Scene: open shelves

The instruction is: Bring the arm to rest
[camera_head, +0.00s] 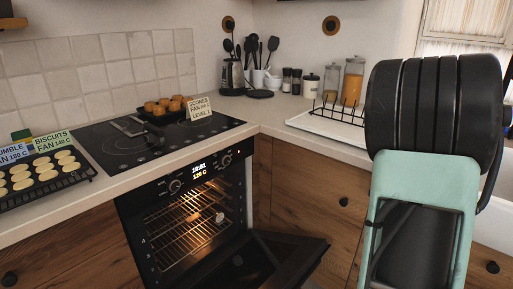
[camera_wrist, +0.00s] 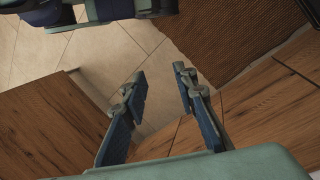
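My gripper (camera_wrist: 160,90) shows in the wrist view with its two fingers spread apart. Nothing is between the fingers. Below them are the tiled floor (camera_wrist: 105,60) and wooden cabinet fronts (camera_wrist: 45,115). In the head view, my arm fills the right side as a black and pale green link (camera_head: 425,165). The gripper itself does not show in the head view.
The oven (camera_head: 190,220) is lit inside and its door (camera_head: 265,260) hangs open. A tray of pale biscuits (camera_head: 40,180) and a dark tray of scones (camera_head: 165,106) sit on the worktop side. A drying rack (camera_head: 340,110) stands near my arm.

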